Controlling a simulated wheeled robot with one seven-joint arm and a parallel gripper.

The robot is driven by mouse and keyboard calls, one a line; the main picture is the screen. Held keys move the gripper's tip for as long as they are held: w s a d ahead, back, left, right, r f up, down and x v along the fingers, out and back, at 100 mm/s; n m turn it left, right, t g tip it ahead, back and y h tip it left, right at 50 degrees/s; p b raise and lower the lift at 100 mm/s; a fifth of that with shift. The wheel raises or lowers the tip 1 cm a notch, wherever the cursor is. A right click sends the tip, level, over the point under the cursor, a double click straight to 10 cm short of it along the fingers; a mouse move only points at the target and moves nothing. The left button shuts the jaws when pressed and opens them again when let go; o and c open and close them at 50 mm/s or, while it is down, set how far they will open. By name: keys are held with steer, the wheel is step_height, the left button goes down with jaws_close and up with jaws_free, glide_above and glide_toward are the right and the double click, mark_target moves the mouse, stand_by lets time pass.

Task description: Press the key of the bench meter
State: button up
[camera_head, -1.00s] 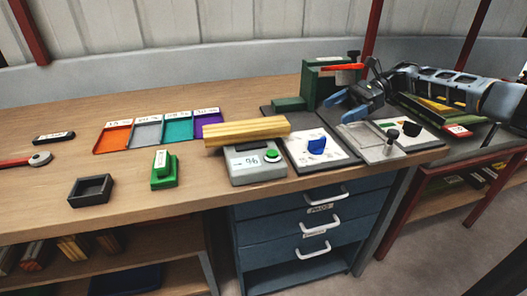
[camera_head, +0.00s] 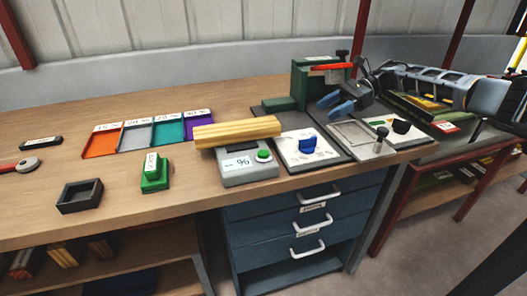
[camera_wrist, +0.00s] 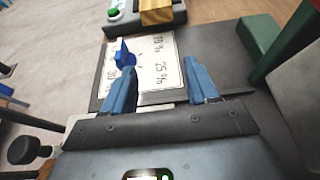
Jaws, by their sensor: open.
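The bench meter (camera_head: 247,174) is a light grey box with a display reading a % sign and a round green key (camera_head: 264,155) on its right. A yellow wooden block (camera_head: 237,132) lies across the back of its top. In the wrist view the meter's edge (camera_wrist: 150,22) shows at the top, with the green key (camera_wrist: 114,14) at its left and part of the block (camera_wrist: 160,10). My gripper (camera_head: 338,106) is open and empty, above the dark board right of the meter. In the wrist view its blue fingers (camera_wrist: 162,85) are spread over the white card.
A white card with a blue pointer (camera_head: 308,145) lies beside the meter. A green stand (camera_head: 306,84) is behind it. A clear plate with a black knob (camera_head: 382,134) is to the right. Coloured trays (camera_head: 138,137), a green block (camera_head: 154,174) and a dark box (camera_head: 80,195) stand left.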

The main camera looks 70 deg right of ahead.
jaws_close()
stand_by(0.3)
stand_by(0.9)
